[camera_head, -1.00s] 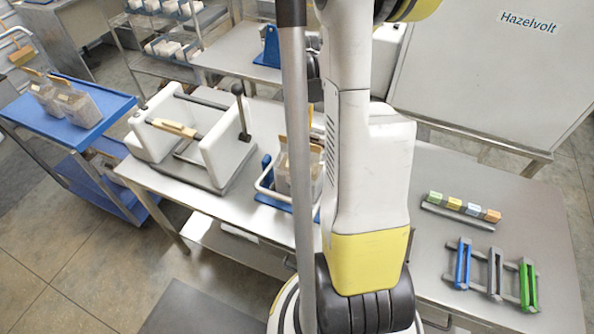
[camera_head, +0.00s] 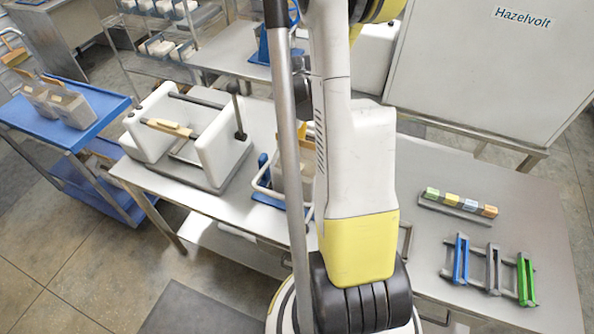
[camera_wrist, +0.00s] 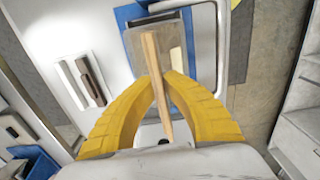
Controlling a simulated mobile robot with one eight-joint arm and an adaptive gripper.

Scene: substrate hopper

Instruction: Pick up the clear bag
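In the wrist view, the clear bag (camera_wrist: 133,45) shows a greyish body inside a blue stand (camera_wrist: 130,12) with a pale frame. Its tan top strip (camera_wrist: 150,52) runs between my yellow fingers. My gripper (camera_wrist: 161,75) has its fingertips drawn together on both sides of this strip and appears shut on it.
A white hopper-like fixture (camera_head: 219,150) with bars stands left of the stand. A blue cart (camera_head: 95,106) at far left carries similar bags. Coloured blocks (camera_head: 453,200) and blue, grey and green handles (camera_head: 493,268) lie at right. A large grey cabinet stands behind.

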